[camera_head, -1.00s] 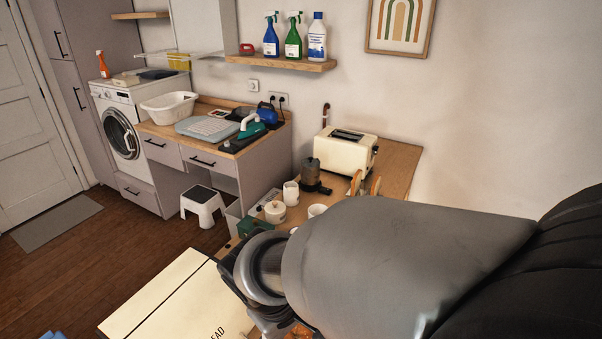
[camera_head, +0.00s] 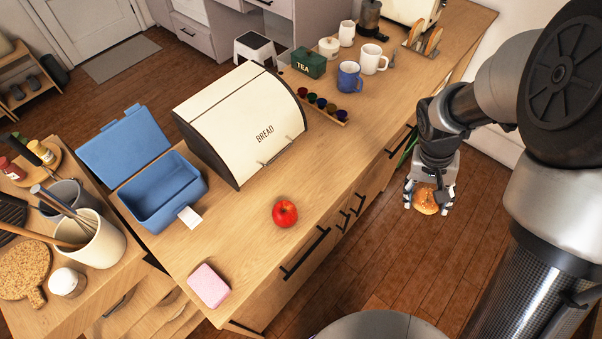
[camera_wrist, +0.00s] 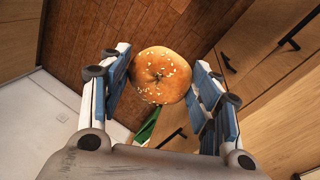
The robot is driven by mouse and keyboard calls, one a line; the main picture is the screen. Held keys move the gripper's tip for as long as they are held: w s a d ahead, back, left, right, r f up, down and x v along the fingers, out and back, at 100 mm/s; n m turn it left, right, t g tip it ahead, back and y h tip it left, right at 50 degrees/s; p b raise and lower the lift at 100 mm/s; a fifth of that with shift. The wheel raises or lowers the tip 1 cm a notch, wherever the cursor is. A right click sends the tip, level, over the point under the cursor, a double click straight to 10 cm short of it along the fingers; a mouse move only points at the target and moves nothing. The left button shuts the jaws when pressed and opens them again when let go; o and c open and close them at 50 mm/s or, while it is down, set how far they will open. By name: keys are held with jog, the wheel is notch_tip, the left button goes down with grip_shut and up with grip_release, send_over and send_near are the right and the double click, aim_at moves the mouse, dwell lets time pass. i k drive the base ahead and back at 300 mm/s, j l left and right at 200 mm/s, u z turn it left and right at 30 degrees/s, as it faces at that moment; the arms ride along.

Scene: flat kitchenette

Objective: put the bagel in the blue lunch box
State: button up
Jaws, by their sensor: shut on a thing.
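The bagel (camera_head: 426,201), golden brown with pale seeds, is held between the fingers of my gripper (camera_head: 429,196). My gripper is out over the floor, to the right of the counter's front. The wrist view also shows the bagel (camera_wrist: 160,75) between the two fingers of my gripper (camera_wrist: 161,82). The blue lunch box (camera_head: 163,203) stands on the counter at the left. Its lid (camera_head: 124,146) is open and leans back at the far side. The visible inside of the box looks empty. A small white tag (camera_head: 190,217) is at its near right corner.
A cream bread bin (camera_head: 240,120) stands right beside the lunch box. A utensil crock (camera_head: 97,240) is at the left. Mugs (camera_head: 349,77) stand at the back. Bare counter lies around the apple.

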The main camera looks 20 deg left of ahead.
aim_at(173, 194)
jog(key=k+j+z, duration=0.25)
jog(key=k+j, duration=0.2)
jog(key=j, duration=0.2)
jog(key=k+j+z, duration=0.2)
jog(key=k+j, duration=0.3)
jog(key=j, duration=0.1)
